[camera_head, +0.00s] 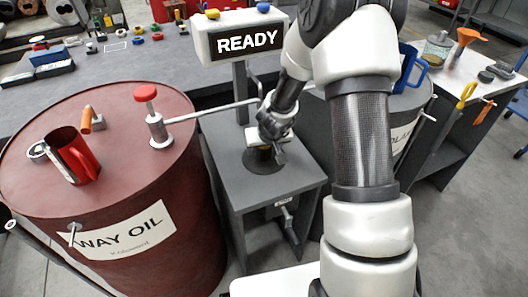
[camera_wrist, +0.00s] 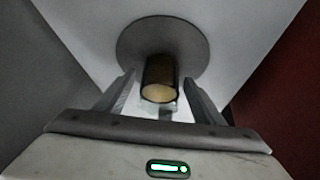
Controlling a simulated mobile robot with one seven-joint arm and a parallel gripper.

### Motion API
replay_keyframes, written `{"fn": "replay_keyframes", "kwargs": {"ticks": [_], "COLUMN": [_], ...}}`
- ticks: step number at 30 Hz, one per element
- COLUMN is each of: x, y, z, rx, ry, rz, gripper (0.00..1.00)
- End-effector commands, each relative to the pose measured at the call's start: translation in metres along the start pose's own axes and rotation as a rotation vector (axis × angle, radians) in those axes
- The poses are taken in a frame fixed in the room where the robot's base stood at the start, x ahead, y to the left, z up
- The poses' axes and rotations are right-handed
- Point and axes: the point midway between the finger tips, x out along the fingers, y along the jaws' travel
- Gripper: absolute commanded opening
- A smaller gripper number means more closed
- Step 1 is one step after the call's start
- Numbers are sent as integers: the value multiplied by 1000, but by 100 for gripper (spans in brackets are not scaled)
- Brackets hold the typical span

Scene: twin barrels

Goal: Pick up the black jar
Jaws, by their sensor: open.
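The black jar (camera_wrist: 160,68) stands on a dark round disc (camera_wrist: 190,42) in the wrist view. It is a small dark cylinder with a pale yellowish end facing the camera. My gripper (camera_wrist: 160,85) is open, with one finger on each side of the jar and gaps visible between. I cannot tell how deep the fingers reach along it. In the head view, my gripper (camera_head: 270,140) is over the disc (camera_head: 264,161) on a grey stand (camera_head: 285,178). It largely hides the jar there.
A red WAY OIL barrel (camera_head: 185,215) stands left of the stand, with a red jug (camera_head: 82,160) and a red-knobbed valve (camera_head: 150,105) on top. A rod reaches toward the READY sign post (camera_head: 241,90). Another barrel (camera_head: 405,105) stands right, partly behind my arm.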

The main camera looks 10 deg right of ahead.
Motion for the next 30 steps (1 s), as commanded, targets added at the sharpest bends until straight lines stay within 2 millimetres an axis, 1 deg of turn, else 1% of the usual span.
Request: {"fn": "replay_keyframes", "kwargs": {"ticks": [4, 5, 12, 14, 21, 26, 28, 30], "x": [-1, -1, -1, -1, -2, -6, -10, -22], "y": [0, 0, 0, 0, 0, 4, 6, 9], "z": [-1, -1, -1, -1, -2, -6, -9, -17], "rx": [0, 0, 0, 0, 0, 0, -1, -1], "ry": [1, 1, 1, 1, 2, 2, 2, 3], "rz": [0, 0, 0, 0, 0, 1, 1, 1], "gripper": [62, 61, 20, 13, 13, 13, 13, 13]}}
